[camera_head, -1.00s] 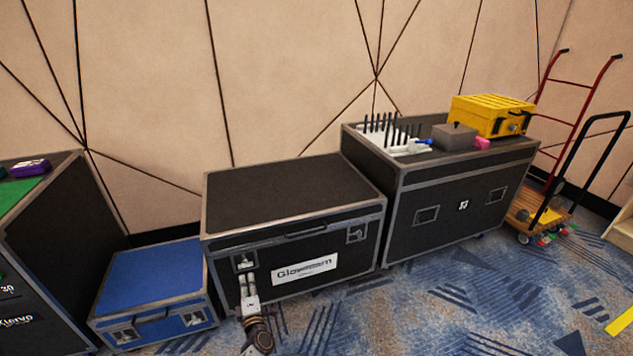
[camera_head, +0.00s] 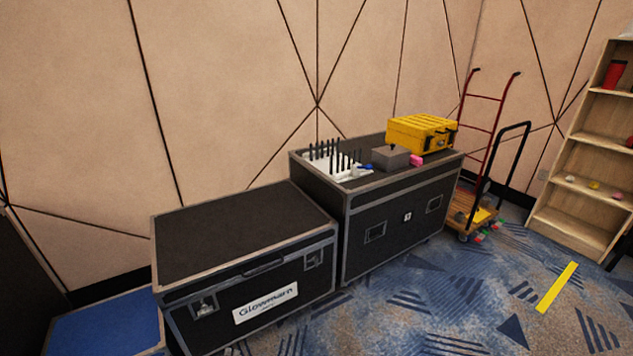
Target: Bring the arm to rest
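Neither of my grippers shows clearly in the head view, and no arm can be made out. What they hold, and whether they are open or shut, is out of sight. The closed black flight case (camera_head: 240,235) with a white label stands at the lower left of the middle, its lid bare.
A taller black case (camera_head: 390,225) carries a white rack of black sticks (camera_head: 335,160), a grey box (camera_head: 390,158) and a yellow case (camera_head: 422,133). A blue case (camera_head: 108,325) is at lower left. A red hand truck (camera_head: 485,130) and wooden shelf (camera_head: 585,160) stand right.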

